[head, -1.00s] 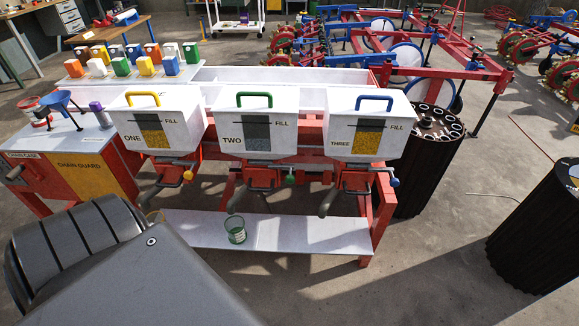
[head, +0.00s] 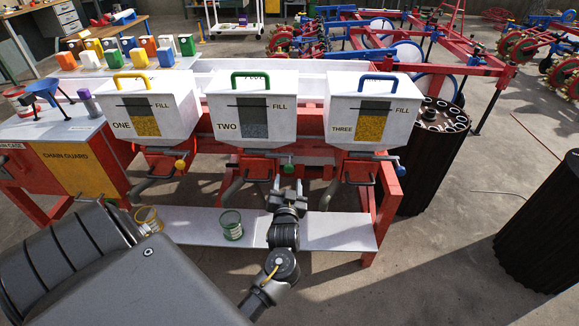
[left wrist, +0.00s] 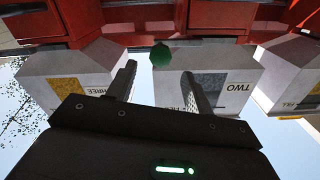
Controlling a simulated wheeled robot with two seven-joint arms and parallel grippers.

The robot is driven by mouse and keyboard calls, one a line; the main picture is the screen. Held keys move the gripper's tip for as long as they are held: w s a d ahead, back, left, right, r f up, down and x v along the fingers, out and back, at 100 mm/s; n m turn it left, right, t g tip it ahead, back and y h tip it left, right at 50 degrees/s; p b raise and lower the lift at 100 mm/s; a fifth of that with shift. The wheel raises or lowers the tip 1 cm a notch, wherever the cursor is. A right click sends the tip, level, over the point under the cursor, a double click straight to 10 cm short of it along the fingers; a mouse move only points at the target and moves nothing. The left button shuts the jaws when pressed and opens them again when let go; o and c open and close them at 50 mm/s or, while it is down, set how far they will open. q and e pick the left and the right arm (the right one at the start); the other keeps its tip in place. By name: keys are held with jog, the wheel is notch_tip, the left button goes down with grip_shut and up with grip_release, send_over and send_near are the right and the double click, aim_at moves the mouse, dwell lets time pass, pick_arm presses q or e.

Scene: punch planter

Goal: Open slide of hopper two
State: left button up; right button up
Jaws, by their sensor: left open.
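Hopper two (head: 255,137) is a white box with a green handle, a FILL window of grey material and the word TWO. Its slide's green knob (head: 288,168) sits below its front, right of centre. My left gripper (head: 289,190) is just below and in front of this knob. In the left wrist view, which is upside down, the left gripper (left wrist: 158,72) is open, and the green knob (left wrist: 160,55) appears between and just beyond its fingertips. Contact with the knob cannot be told. Hopper two (left wrist: 235,68) also shows there. My right gripper is not in view.
Hopper one (head: 152,130), with a yellow knob (head: 180,165), and hopper three (head: 372,137), with a blue knob (head: 401,169), flank hopper two. Grey spouts hang below. A green-rimmed cup (head: 231,224) and a yellow-rimmed cup (head: 148,218) stand on the white shelf (head: 340,230).

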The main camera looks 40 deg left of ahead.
aim_at(289, 170)
pick_arm(q)
jog(key=x, duration=0.9)
grip_shut()
